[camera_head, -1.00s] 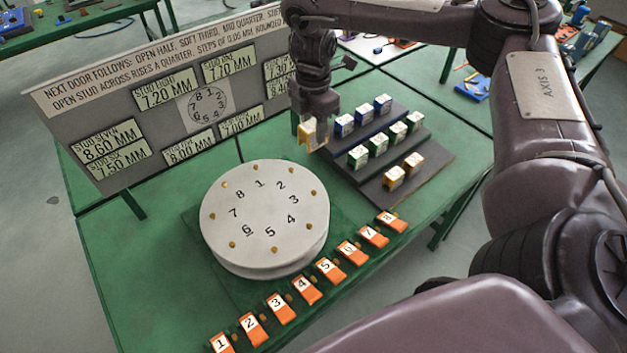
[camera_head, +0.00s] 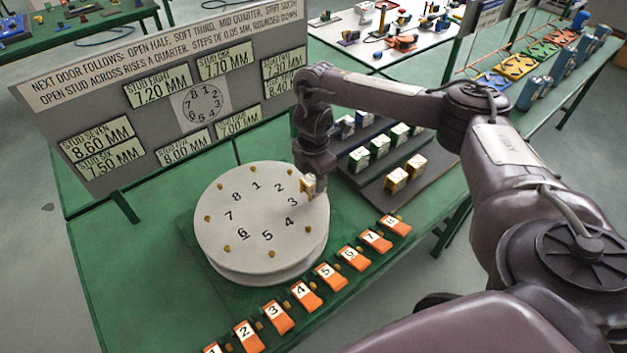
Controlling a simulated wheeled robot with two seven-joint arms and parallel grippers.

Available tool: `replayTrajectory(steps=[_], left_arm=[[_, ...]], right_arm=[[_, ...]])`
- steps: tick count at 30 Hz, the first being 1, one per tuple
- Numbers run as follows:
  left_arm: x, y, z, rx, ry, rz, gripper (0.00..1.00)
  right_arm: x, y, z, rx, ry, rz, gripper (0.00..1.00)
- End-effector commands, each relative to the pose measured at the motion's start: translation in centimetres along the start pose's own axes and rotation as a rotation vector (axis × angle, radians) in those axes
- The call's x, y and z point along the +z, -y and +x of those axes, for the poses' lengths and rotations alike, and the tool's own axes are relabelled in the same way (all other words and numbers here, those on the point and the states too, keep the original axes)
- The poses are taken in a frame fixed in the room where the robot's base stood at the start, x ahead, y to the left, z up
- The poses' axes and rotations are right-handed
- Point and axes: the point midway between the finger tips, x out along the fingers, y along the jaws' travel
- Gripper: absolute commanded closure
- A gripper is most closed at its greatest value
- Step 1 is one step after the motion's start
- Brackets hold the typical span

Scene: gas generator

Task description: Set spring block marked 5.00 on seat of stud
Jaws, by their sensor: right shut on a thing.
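My right gripper (camera_head: 314,190) is shut on a yellow and white spring block (camera_head: 306,184). It holds the block at the right rim of the round grey disc (camera_head: 262,265), beside the numbers 2 and 3. The disc carries painted numbers and small brass studs around its edge, one of them at the lower right (camera_head: 308,229). The stud beneath the held block is hidden, and I cannot tell whether the block touches a seat. The block's marking is too small to read. My left gripper is out of view.
A stepped rack (camera_head: 432,172) with blue, green and yellow blocks stands right of the disc, partly behind my right arm. Orange numbered blocks (camera_head: 329,276) line the table's front edge. A grey board (camera_head: 120,168) with stud sizes stands behind the disc.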

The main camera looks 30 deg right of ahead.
Motion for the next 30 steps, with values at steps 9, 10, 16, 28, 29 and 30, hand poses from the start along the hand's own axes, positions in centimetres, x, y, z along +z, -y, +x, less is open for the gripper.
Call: replayTrajectory(steps=[9, 10, 16, 28, 29, 30], left_arm=[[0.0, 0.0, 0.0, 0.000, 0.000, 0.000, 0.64], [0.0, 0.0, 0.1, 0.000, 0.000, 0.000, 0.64], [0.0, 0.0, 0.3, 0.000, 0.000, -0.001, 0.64], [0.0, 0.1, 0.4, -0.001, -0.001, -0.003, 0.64], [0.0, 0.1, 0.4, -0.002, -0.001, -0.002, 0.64], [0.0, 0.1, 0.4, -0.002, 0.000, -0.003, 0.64]], right_arm=[[0.0, -0.1, 0.6, 0.002, -0.001, 0.001, 0.96], [0.0, -0.1, 0.7, 0.002, -0.001, 0.001, 0.96], [0.0, -0.1, 1.3, 0.002, 0.000, 0.001, 0.96], [0.0, 0.0, 1.7, 0.001, 0.000, 0.000, 0.46], [0.0, 0.0, 1.7, 0.001, 0.000, 0.000, 0.42], [0.0, 0.0, 1.7, 0.001, 0.000, 0.000, 0.42]])
